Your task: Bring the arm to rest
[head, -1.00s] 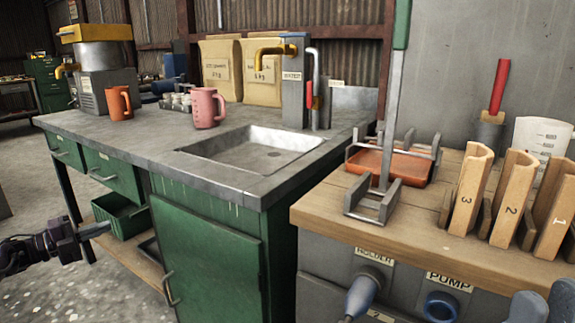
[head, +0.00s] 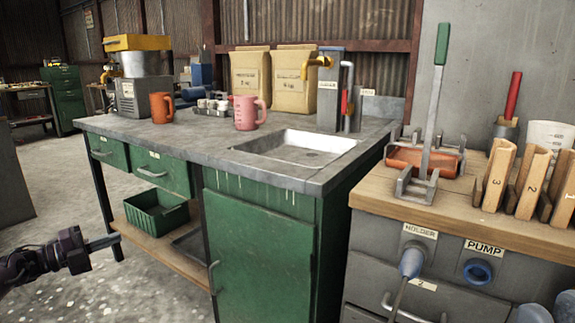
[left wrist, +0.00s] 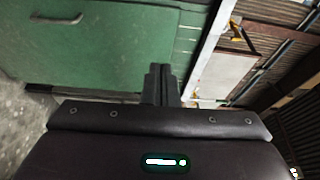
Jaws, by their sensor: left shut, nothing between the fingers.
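My left gripper (head: 103,243) is at the lower left of the head view, in front of the green workbench (head: 262,255) and below the level of its top. Its fingers are shut with nothing between them, and it touches nothing that I can see. In the left wrist view the closed fingers (left wrist: 161,84) point toward the green bench front. My right gripper is not in view.
The bench top holds an orange mug (head: 162,107), a pink mug (head: 246,113) and a sink (head: 295,146). A green bin (head: 156,212) sits on the lower shelf. A wooden-topped cabinet (head: 465,222) stands at right. Open floor (head: 60,190) lies at left.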

